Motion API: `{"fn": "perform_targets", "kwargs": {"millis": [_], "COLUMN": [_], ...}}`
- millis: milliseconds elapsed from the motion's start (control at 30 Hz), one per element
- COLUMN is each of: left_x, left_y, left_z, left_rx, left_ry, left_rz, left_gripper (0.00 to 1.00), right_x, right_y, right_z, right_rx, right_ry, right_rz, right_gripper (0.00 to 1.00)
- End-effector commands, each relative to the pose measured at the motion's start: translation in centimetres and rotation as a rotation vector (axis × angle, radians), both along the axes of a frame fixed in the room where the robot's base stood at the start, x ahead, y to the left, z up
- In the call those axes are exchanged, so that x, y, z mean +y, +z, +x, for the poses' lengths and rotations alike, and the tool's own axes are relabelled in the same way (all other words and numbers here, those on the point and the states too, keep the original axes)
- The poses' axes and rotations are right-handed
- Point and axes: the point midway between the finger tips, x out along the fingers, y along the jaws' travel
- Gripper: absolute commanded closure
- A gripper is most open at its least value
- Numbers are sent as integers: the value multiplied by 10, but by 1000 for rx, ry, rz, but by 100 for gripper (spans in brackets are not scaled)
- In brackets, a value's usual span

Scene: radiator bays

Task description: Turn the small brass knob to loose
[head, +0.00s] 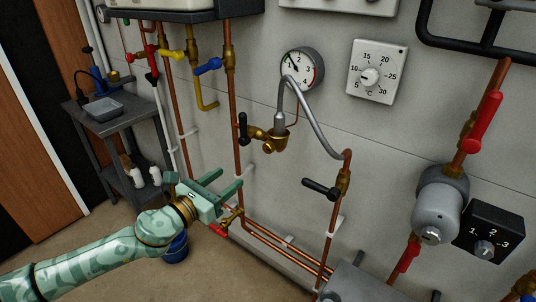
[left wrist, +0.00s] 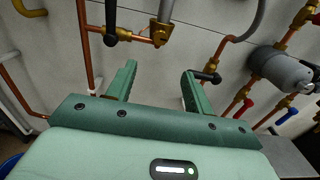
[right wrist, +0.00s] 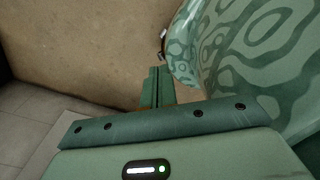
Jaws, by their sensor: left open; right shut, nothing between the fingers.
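The small brass knob (head: 268,147) appears to be the round brass piece on the brass valve body (head: 280,137), under the pressure gauge on the wall. In the left wrist view the knob (left wrist: 159,38) shows at the top, above the gap between my fingers. My left gripper (head: 229,179) is open and empty. In the head view it is below and left of the knob, apart from it. My right gripper (right wrist: 156,78) is shut and empty over the floor, out of the head view. Any marking for loose is too small to see.
A black lever (head: 243,128) sits left of the knob and a grey hose (head: 317,133) loops to the right. Another black lever (head: 320,188) is lower right. Copper pipes (head: 234,110) run along the wall. A dark side table (head: 110,125) stands at left.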

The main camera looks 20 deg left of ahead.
Motion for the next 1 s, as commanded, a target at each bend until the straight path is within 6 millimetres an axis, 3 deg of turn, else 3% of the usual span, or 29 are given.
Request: {"fn": "perform_targets", "kwargs": {"millis": [600,800,1000], "left_x": [-46,-53,-54], "left_y": [-2,-2,0], "left_z": [127,146,149], "left_rx": [2,3,3], "left_ry": [0,0,0], "left_rz": [-5,-4,-4], "left_gripper": [48,48,48], "right_x": [-1,3,4], "right_y": [-14,-19,-19], "right_z": [-18,-18,-17], "right_rx": [32,33,32], "right_ry": [-1,-3,-2], "right_rz": [-2,3,4], "right_gripper": [100,100,100]}}
